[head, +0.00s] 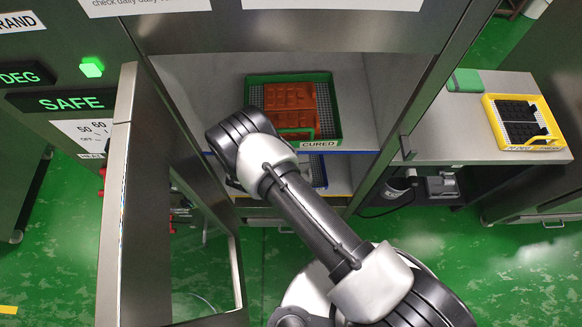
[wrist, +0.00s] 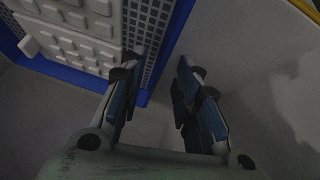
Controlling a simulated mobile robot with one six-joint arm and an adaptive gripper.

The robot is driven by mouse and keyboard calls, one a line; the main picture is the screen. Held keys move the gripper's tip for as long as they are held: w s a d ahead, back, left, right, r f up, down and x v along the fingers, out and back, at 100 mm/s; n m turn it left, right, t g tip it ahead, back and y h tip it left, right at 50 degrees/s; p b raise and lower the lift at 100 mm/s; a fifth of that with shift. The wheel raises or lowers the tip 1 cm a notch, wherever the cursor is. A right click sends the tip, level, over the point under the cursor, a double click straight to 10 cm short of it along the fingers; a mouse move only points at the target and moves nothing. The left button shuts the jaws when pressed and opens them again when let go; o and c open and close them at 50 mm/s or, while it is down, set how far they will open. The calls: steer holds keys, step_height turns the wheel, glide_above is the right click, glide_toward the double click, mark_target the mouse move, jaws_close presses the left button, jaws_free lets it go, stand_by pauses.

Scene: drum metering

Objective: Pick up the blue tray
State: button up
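The blue tray (wrist: 73,75) fills the upper left of the wrist view. It has a blue rim, a grey mesh floor and white moulded parts in it. In the head view a small piece of the blue tray (head: 322,183) shows inside the cabinet, below the green tray; my arm hides most of it. My gripper (wrist: 160,72) is open. Its left finger overlaps the tray's near right corner, and its right finger is over bare grey surface beyond the rim. Nothing is held between the fingers. I cannot tell whether a finger touches the rim. The head view hides the gripper.
A green tray (head: 334,122) labelled CURED, with orange parts, sits on the shelf above. The cabinet door (head: 120,190) stands open at left. A yellow tray (head: 548,146) with black parts and a green block (head: 465,80) lie on the right bench (head: 440,145).

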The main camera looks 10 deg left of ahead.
steer(key=shift+c, duration=0.2)
jaws_close()
steer(key=shift+w, duration=0.1)
stand_by(0.5)
